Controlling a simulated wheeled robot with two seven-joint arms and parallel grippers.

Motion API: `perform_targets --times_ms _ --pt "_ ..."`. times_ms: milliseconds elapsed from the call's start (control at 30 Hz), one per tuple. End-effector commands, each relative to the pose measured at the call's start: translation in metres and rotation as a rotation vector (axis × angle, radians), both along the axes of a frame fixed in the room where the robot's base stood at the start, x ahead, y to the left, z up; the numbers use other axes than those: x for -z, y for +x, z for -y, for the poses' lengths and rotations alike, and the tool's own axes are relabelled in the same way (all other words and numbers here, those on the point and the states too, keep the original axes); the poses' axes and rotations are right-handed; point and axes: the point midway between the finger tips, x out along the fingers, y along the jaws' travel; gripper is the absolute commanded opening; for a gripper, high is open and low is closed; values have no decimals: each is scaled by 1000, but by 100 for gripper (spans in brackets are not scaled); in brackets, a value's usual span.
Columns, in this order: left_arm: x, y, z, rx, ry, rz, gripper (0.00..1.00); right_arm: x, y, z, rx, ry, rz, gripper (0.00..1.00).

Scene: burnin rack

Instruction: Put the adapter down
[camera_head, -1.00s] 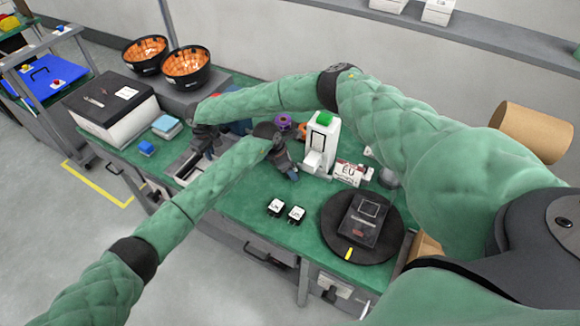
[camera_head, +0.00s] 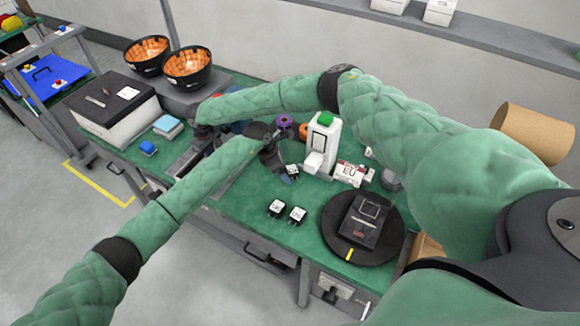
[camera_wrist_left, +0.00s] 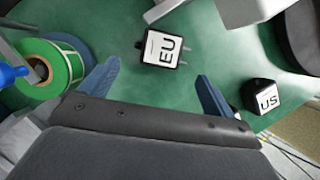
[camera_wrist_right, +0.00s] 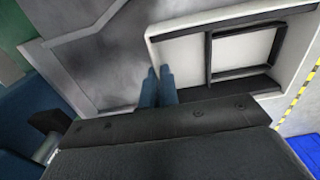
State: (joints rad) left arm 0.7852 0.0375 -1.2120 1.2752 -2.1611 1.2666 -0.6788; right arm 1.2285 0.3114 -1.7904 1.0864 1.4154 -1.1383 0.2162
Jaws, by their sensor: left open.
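A white-faced EU adapter (camera_head: 292,171) with dark sides sits on the green bench top, near the foot of the white device with a green top. My left gripper (camera_head: 281,170) is close beside it and open. In the left wrist view the EU adapter (camera_wrist_left: 163,49) lies just beyond the two spread fingertips, apart from both, its prongs pointing right. Two more adapters (camera_head: 276,208) (camera_head: 297,215) stand nearer the front; one, marked US (camera_wrist_left: 263,97), shows right of my left fingers. My right gripper (camera_wrist_right: 158,86) is shut, with nothing visible between its fingers, above a grey surface.
The white device (camera_head: 322,143) and an EU-labelled box (camera_head: 349,173) stand close to the left gripper. A black turntable (camera_head: 333,246) carries a dark device. Tape rolls (camera_wrist_left: 50,67) lie left of the fingers. Green bench left of the two front adapters is clear.

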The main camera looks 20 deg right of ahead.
Motion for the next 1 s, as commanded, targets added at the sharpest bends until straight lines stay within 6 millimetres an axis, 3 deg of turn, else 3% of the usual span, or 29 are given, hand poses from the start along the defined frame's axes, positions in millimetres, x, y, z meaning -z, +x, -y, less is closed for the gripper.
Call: perform_targets --times_ms 300,567,600,767,1000 --pt "-1 10 -58 0 0 2 89 0 0 0 0 0 0 0" --pt "-1 14 -87 1 -1 1 89 0 0 0 0 0 0 0" --pt "-1 14 -89 1 -1 1 94 0 0 0 0 0 0 0" --pt "-7 11 -84 3 -62 -16 94 0 0 0 0 0 0 0" --pt "-38 6 -63 1 -291 -54 94 0 0 0 0 0 0 0"
